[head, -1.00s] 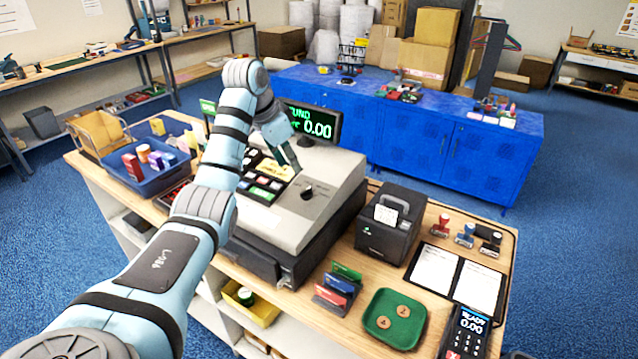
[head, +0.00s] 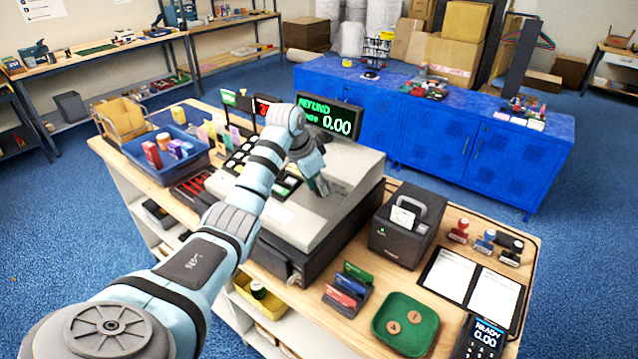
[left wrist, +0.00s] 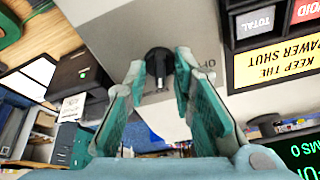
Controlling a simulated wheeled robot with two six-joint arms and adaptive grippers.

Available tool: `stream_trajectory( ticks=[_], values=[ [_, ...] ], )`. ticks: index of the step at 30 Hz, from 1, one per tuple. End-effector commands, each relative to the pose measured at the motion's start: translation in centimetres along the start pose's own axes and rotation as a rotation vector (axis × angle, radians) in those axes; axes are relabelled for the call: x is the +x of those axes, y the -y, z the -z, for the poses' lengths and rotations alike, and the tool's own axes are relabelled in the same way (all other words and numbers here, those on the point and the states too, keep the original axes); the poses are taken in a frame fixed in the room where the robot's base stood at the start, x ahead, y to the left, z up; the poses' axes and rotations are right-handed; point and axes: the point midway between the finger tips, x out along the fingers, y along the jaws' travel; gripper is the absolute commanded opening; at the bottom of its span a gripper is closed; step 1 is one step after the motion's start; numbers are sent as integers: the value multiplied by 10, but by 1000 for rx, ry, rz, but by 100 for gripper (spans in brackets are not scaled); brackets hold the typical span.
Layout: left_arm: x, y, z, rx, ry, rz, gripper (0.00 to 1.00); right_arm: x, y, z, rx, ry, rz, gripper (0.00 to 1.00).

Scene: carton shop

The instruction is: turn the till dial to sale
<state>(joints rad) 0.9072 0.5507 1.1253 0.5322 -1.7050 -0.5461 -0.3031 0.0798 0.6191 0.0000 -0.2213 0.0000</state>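The till (head: 355,180) is a light grey cash register on the wooden counter. Its display (head: 338,121) shows "REFUND" and 0.00 in green. The dial (left wrist: 158,64) is a small black knob on the till's top, seen between my fingertips in the left wrist view. In the head view my gripper largely hides the dial. My left gripper (head: 319,186) points down at the till's top; in the left wrist view it (left wrist: 160,66) is open, one finger each side of the dial, with a gap showing. The dial's markings are mostly hidden. My right gripper is not in view.
Till keys (head: 284,182) lie left of my gripper. A blue bin (head: 165,158) is at the left.

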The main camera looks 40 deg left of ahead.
Motion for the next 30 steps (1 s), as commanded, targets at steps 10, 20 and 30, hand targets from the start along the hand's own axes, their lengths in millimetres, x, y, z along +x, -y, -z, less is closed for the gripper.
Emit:
stream_trajectory(
  ticks=[10,20,30],
  values=[
    [0,-1,1,1,-1,-1,0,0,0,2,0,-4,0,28],
    [0,-1,1,-47,-1,7,0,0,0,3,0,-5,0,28],
    [0,-1,1,-261,-2,49,0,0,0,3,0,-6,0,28]
  ],
)
